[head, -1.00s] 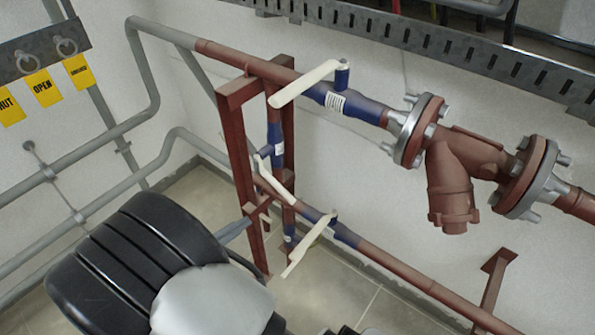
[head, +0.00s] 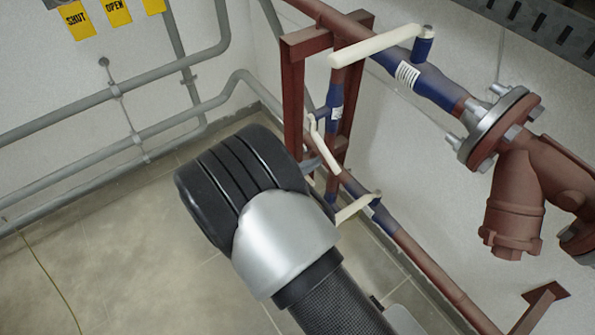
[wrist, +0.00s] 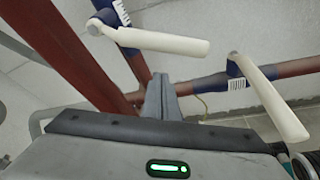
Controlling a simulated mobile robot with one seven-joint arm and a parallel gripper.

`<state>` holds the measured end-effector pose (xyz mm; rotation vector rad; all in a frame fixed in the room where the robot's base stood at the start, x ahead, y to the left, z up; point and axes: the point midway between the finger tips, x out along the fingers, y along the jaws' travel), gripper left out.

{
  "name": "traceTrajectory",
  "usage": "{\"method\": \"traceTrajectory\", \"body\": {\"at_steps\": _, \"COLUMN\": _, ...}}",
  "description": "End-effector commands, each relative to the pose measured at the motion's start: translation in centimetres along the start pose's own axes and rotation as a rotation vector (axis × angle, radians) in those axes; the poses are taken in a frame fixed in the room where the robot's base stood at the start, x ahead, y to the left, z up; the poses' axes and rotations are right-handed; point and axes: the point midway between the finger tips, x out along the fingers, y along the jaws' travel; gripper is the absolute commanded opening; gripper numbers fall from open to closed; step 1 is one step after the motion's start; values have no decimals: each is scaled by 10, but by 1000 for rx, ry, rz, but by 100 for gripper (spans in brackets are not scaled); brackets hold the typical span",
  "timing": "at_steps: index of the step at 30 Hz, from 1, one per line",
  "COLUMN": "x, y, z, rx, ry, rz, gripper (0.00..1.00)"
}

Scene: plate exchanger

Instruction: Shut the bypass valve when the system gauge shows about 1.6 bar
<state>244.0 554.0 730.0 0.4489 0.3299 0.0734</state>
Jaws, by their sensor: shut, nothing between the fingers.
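The bypass valve appears to be the blue valve (head: 335,97) on the short vertical pipe between the upper and lower lines. Its cream lever (head: 325,147) slants down along the pipe; in the wrist view a cream lever (wrist: 160,42) on a blue body at upper left appears to be the same one. My gripper (wrist: 163,90) is shut and empty, its fingertips below that lever and apart from it in the picture. The system gauge shows in neither view, so no reading can be told.
An upper valve lever (head: 375,47) and a lower valve lever (head: 358,207) are nearby; the lower one seems to show at right in the wrist view (wrist: 268,98). A red frame (head: 293,95) stands close. Yellow tags (head: 117,12) hang at upper left.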

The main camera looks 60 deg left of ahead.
Motion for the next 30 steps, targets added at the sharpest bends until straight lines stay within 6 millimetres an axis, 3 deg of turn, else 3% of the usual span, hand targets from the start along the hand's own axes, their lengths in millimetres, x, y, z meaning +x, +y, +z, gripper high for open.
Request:
{"method": "traceTrajectory", "body": {"at_steps": 6, "x": -12, "y": 3, "z": 25, "rx": 4, "ry": 3, "rz": 4, "gripper": 0}}
{"method": "traceTrajectory", "body": {"at_steps": 20, "x": -14, "y": 3, "z": 30, "rx": -4, "ry": 3, "rz": 1, "gripper": 0}}
{"method": "traceTrajectory", "body": {"at_steps": 30, "x": -25, "y": 4, "z": 63, "rx": -290, "ry": -1, "rz": -100, "gripper": 0}}
